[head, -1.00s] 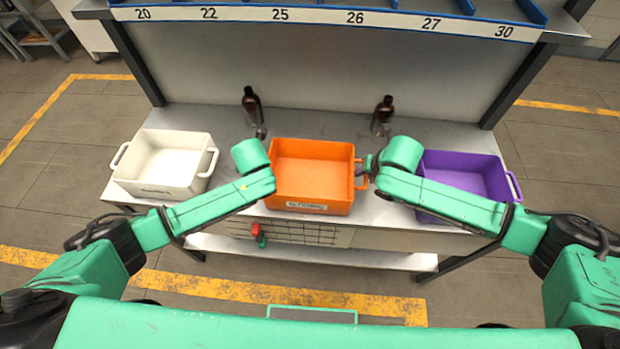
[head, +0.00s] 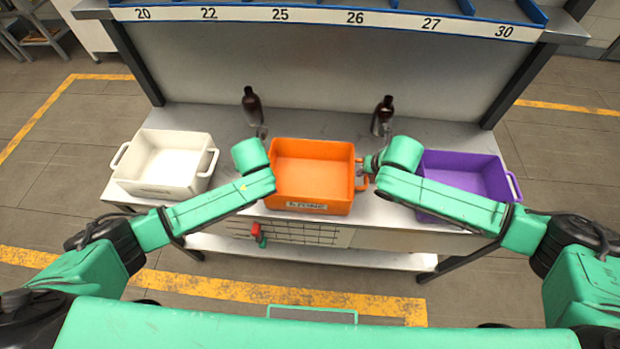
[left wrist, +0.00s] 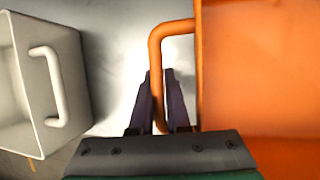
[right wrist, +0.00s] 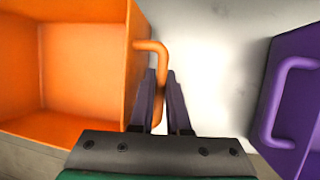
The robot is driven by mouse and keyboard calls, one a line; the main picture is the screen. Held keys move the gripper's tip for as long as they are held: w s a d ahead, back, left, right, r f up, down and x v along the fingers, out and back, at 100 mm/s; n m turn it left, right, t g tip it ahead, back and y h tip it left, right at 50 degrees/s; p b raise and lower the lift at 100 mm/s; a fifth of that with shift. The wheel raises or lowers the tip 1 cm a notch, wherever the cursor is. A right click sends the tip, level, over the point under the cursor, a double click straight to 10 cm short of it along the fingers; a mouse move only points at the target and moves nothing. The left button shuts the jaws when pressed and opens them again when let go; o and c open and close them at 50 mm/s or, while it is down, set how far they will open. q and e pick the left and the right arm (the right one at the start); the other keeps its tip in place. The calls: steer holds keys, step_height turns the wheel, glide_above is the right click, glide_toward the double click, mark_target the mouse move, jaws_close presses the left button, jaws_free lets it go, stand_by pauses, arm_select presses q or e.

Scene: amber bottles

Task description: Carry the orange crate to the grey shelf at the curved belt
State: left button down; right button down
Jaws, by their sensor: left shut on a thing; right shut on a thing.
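The orange crate (head: 312,174) is on the steel workbench (head: 232,118), between a white crate and a purple crate, and looks empty. In the left wrist view my left gripper (left wrist: 160,85) is shut on one side handle of the orange crate (left wrist: 262,75). In the right wrist view my right gripper (right wrist: 160,85) is shut on its other side handle, and the crate (right wrist: 85,60) lies to the left. In the head view my right gripper (head: 366,168) shows in part beside the crate; my left fingers are hidden by my arm. The grey shelf and curved belt are not recognisable here.
The white crate (head: 168,165) stands close on the left, the purple crate (head: 465,178) close on the right. Two dark amber bottles (head: 252,104) (head: 383,115) stand behind. A numbered rack (head: 330,15) spans the back. Floor with yellow lines (head: 275,293) is open in front.

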arm_select(q)
steer(key=shift+a+r, duration=0.1)
arm_select(e)
steer(key=shift+r, duration=0.1)
stand_by(0.6)
